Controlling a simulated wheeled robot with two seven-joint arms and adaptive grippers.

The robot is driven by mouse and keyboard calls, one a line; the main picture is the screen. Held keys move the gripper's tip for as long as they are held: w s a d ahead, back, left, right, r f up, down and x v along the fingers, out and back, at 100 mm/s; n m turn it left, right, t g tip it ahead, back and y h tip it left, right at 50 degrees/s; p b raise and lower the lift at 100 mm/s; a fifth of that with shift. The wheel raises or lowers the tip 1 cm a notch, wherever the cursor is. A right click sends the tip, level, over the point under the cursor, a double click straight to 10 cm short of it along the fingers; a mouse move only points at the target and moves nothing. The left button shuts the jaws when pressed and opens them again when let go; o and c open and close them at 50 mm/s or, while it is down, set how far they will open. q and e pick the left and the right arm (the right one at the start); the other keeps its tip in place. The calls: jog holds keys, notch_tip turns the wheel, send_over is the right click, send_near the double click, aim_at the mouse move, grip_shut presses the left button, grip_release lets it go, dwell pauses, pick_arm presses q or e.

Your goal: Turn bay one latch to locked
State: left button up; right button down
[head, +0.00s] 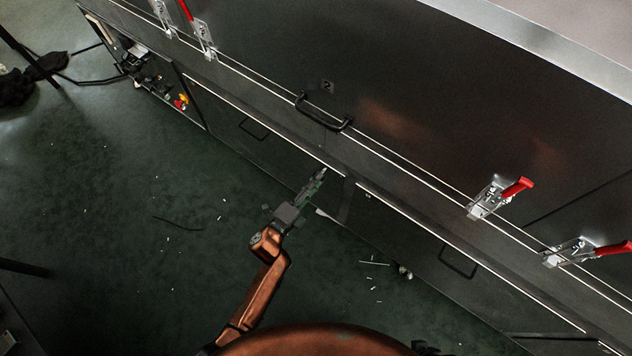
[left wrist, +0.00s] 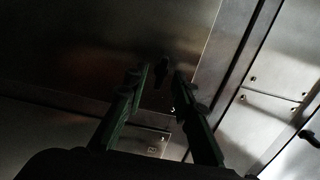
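In the left wrist view a small dark latch knob (left wrist: 161,74) stands on a dark metal panel, between and beyond my fingertips. Its bay number and turn position cannot be read. My left gripper (left wrist: 162,78) is open, with a finger on either side of the knob in the picture. Contact with it cannot be seen. In the head view my left gripper (head: 320,174) reaches toward the lower side of the dryer (head: 420,110). The latch cannot be made out there. My right gripper is not in view.
The dryer's upper panel has a black bar handle (head: 322,112) below a "2" label (head: 327,87). Red-handled toggle clamps (head: 490,198) sit along its edge. Smaller handles (head: 458,262) are on the lower panels. Green floor (head: 130,240) to the left is mostly clear.

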pick_arm(q)
jog(key=v, duration=1.2)
